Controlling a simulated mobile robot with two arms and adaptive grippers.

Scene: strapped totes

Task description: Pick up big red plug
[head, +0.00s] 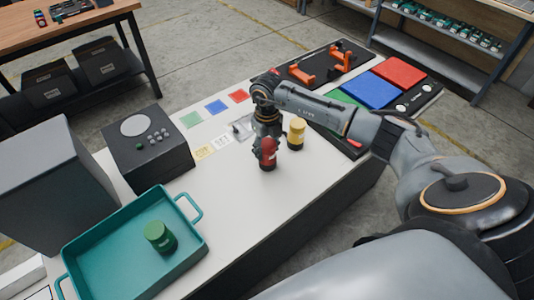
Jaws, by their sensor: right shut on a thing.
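The big red plug (267,152) is upright on the white table (223,223), or just above it; I cannot tell if it touches the surface. My right gripper (267,140) points down from above and is shut on the red plug, hiding part of its top. A yellow plug (296,134) stands just to the right of the red one. A green plug (160,236) stands in the teal tray (190,262) at the lower left. My left gripper is not in view.
A dark box with buttons (148,150) stands left of the table's middle. Coloured squares (216,107) lie at the back. A black board with orange brackets (314,70) and a panel with red and blue pads (371,91) lie at the far right. The table front is clear.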

